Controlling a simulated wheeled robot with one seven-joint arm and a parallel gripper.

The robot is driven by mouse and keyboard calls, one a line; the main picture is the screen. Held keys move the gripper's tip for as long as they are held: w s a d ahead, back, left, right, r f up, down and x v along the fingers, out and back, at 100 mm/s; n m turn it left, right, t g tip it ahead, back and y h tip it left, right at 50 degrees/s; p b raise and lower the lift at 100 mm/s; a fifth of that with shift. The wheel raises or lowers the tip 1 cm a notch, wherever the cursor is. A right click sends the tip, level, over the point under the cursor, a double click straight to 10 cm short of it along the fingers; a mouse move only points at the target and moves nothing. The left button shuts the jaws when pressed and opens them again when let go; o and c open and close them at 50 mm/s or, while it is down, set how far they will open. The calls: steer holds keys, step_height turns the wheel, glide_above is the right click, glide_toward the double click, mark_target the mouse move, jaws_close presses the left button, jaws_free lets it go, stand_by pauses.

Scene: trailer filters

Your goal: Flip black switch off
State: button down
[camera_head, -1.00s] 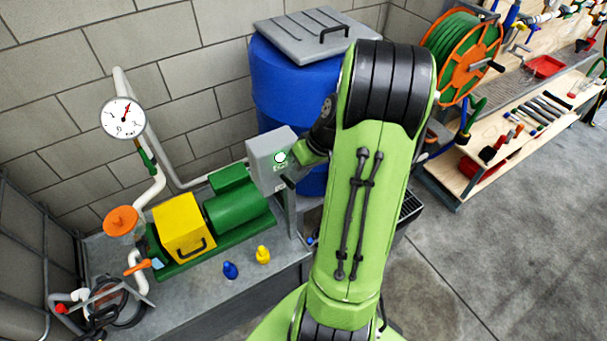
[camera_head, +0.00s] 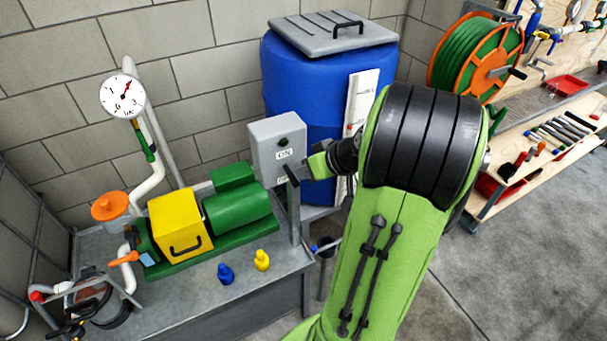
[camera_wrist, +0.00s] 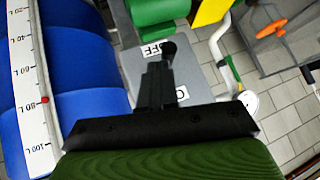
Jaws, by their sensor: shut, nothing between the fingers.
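The grey switch box (camera_head: 268,148) stands on a post at the right end of the pump bench, with an "ON" label and a dark green lamp on its front. The black switch (camera_head: 291,174) is a lever low on the box. In the wrist view its round black knob (camera_wrist: 169,47) is beside the "OFF" label (camera_wrist: 163,49). My gripper (camera_head: 303,170) is shut and empty, right of the lever. In the wrist view its fingertips (camera_wrist: 155,70) are just below the knob; I cannot tell whether they touch it.
A blue barrel (camera_head: 310,95) with a grey lid stands close behind the box. A green and yellow pump (camera_head: 182,225) and small blue and yellow bottles (camera_head: 262,260) are on the bench to the left. A hose reel (camera_head: 475,60) and shelves are at the right.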

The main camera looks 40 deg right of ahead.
steer(key=shift+s+r+p, duration=0.1)
steer(key=shift+r+p, duration=0.65)
steer(key=shift+p, duration=0.05)
